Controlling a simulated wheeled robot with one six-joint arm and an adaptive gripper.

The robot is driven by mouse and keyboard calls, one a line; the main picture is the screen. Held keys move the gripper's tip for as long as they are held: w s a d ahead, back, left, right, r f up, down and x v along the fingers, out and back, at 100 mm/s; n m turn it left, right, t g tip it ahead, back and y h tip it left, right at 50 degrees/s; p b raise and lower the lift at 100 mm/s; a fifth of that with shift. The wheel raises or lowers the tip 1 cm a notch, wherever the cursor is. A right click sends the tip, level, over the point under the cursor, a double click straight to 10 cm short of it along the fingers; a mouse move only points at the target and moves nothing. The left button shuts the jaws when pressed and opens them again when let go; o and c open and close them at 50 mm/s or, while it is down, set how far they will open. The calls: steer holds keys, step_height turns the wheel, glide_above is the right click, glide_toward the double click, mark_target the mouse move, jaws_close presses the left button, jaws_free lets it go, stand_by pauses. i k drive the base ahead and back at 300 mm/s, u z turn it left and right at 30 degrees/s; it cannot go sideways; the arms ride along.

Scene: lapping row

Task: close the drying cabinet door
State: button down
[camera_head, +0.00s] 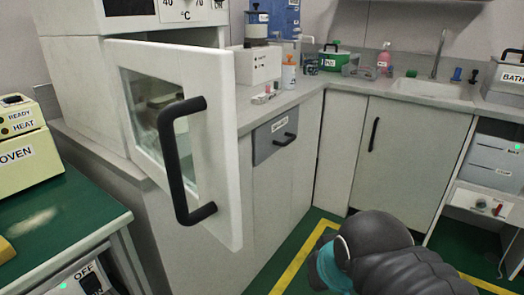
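The drying cabinet (78,75) is a white box on the counter at the left, with a temperature dial on top. Its door (220,130) stands wide open toward me, white-framed with a window. A black bar handle (173,165) is on the door's outer face. Part of my arm, dark grey with a teal band, shows at the bottom right, apart from the door. My gripper's fingers do not show. The cabinet's inside is mostly hidden behind the door.
A yellow-green oven (25,140) sits on a green-topped bench (60,215) at the left. A grey drawer (274,137) and low cupboards (375,150) line the counter. A sink (430,88) is at the back right. Green floor with yellow lines (290,268) is clear in front.

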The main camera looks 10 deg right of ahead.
mark_target(207, 76)
steer(key=z, duration=0.5)
steer(key=k, duration=0.9)
steer(key=u, duration=1.4)
